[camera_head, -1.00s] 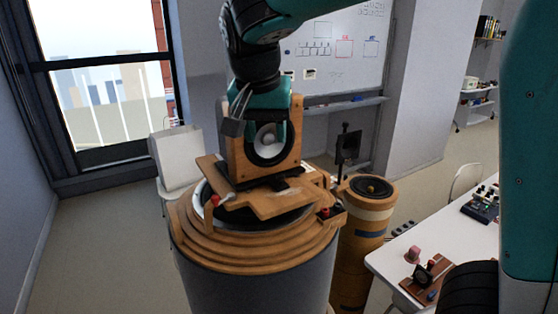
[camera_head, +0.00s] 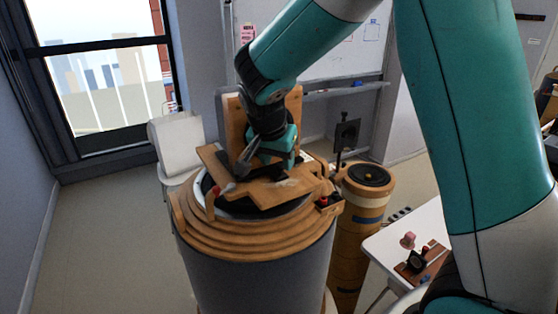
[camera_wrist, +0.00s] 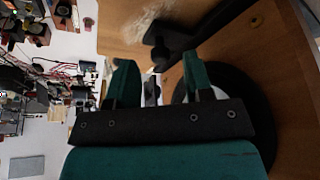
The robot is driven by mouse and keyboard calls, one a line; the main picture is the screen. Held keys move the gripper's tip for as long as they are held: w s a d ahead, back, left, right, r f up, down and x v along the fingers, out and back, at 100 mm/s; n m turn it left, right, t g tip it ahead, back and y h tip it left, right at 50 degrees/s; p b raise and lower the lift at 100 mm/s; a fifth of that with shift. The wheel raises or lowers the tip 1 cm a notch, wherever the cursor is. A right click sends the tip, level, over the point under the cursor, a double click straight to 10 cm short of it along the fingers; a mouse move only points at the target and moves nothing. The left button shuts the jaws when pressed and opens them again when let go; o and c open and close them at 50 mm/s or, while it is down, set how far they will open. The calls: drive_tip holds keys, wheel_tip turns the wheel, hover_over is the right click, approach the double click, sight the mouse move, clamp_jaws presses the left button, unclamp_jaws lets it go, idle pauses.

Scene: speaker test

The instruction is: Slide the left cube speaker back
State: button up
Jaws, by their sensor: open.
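The wooden cube speaker (camera_head: 293,104) stands on a wooden board (camera_head: 268,196) on top of the round stepped pedestal. My arm and gripper cover most of its front in the head view. In the wrist view its wooden face (camera_wrist: 284,58) and dark round cone ring (camera_wrist: 264,118) fill the right side. My gripper (camera_head: 240,170) is low in front of the speaker, just above the board. Its two green fingers also show in the wrist view (camera_wrist: 158,66), spread apart with nothing held between them. I cannot tell whether a finger touches the speaker.
The stepped pedestal (camera_head: 250,243) has small red-topped parts on its rim. A wooden cylinder (camera_head: 360,235) stands close on its right. A white table (camera_head: 395,240) with small parts is farther right. A pale box (camera_head: 177,143) stands behind left. Floor at left is clear.

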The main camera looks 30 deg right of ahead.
drive_tip(key=shift+x, duration=1.25)
